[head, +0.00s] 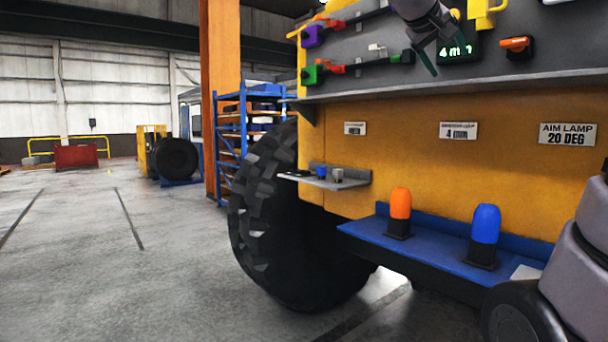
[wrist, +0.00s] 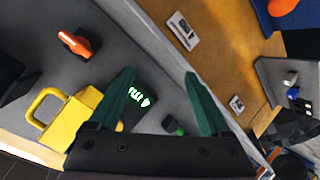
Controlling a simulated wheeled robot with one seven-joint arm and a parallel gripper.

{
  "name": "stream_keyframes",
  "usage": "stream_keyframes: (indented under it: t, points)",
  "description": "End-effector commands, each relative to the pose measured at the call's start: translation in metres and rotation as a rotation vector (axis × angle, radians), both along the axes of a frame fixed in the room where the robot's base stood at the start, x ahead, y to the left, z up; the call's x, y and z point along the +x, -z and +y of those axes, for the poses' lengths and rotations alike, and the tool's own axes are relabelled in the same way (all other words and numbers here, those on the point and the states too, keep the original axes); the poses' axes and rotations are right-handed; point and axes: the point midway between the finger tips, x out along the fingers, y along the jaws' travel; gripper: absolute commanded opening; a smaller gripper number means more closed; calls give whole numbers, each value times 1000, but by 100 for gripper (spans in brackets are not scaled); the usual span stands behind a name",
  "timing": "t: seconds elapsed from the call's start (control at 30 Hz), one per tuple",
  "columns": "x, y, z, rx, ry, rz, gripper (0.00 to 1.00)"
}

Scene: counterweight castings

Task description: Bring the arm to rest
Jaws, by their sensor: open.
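My gripper (head: 444,58) is in front of the grey panel (head: 350,45) at the top of the head view, with its dark green fingers pointing down. In the wrist view my gripper (wrist: 160,73) has its two fingers spread apart, with nothing held between them. I cannot tell how far the fingers are from the panel.
A grey ledge (head: 440,86) runs below the panel. A yellow padlock-like piece (wrist: 70,120) and an orange-handled switch (head: 516,45) are on the panel. Below, a blue shelf (head: 440,252) bears an orange lamp (head: 400,203) and a blue lamp (head: 486,224). Open floor is at left.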

Motion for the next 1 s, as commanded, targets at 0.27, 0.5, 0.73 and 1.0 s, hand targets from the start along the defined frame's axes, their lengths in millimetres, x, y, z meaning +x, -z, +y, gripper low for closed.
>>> stream_keyframes:
  t: [0.27,0.5,0.73,1.0]
  points:
    - [-90,158,24,543,-93,179,81]
    - [-137,226,64,959,-135,147,81]
    - [-148,241,79,1098,-141,112,81]
    - [-148,241,79,1100,-141,111,81]
